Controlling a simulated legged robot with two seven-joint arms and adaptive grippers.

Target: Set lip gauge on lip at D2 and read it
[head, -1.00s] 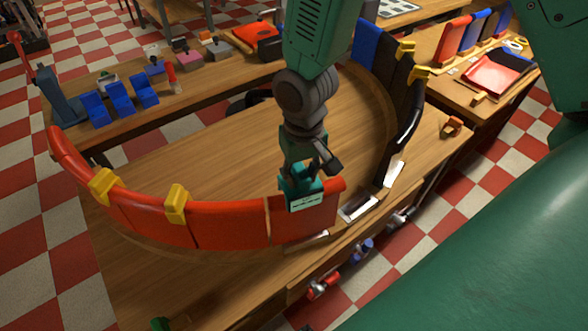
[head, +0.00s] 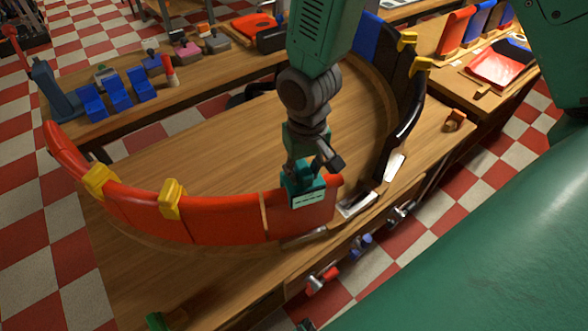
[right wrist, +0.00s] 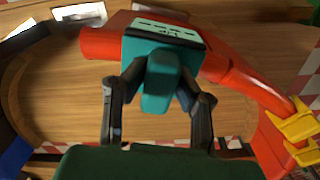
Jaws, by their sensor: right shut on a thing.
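The teal lip gauge (head: 306,192) sits over the top edge of the red lip (head: 232,217), near the right end of the red run. It has a pale marked face, too small to read in the head view. My right gripper (head: 312,165) is shut on the gauge from above. In the right wrist view the fingers (right wrist: 160,92) straddle the gauge's stem, and the gauge (right wrist: 162,42) lies across the red lip (right wrist: 235,75). I cannot tell whether it is fully seated. No D2 label is legible. My left gripper is not in view.
Yellow clamps (head: 172,199) grip the red lip to the left. Black segments (head: 398,110) curve up at the right, with a gap between them and the red end. A back bench (head: 190,98) holds blue blocks (head: 119,95) and other parts.

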